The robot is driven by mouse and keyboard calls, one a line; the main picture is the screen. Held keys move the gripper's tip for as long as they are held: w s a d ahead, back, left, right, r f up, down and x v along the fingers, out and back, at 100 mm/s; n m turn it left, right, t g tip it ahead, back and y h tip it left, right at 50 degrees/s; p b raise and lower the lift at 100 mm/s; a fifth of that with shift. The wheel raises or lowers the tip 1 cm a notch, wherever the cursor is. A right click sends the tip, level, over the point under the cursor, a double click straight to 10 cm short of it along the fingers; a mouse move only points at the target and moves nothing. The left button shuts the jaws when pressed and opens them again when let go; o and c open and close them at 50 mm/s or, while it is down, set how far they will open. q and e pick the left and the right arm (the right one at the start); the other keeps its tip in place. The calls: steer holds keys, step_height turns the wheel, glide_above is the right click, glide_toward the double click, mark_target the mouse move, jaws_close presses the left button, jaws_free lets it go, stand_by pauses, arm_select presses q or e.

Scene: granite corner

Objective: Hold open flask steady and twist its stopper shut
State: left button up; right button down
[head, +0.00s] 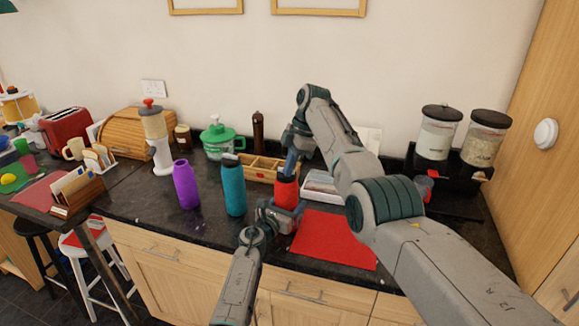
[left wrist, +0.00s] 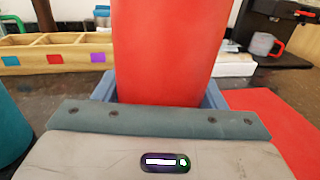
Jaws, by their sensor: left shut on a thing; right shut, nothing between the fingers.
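The red flask (head: 286,193) stands upright on the dark counter, left of the red mat. It also fills the middle of the left wrist view (left wrist: 165,50). My left gripper (head: 283,213) is shut around its lower body, with blue-grey jaws on both sides. My right gripper (head: 290,166) points down at the flask's top from above, shut with nothing between its fingers. The fingers cover the flask's mouth, and I cannot make out a stopper there or whether the fingertips touch the flask.
A teal flask (head: 233,190) and a purple flask (head: 186,186) stand to the left. A wooden divided box (head: 258,173) and a white tray (head: 322,187) are behind. The red mat (head: 335,239) is bare. Two dispensers (head: 436,135) stand at the right.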

arm_select(q)
steer(key=shift+a+f, duration=0.1)
arm_select(e)
steer(key=shift+d, duration=0.1)
steer(key=shift+s+a, duration=0.85)
steer(key=shift+s, duration=1.15)
steer(key=w+d+r, duration=0.1)
steer(key=w+r, duration=0.2)
steer(key=r, duration=0.6)
steer(key=shift+w+d+r, duration=0.15)
steer(key=shift+r, duration=0.1)
arm_select(q)
steer(key=o, duration=1.3)
steer(key=shift+s, duration=0.1)
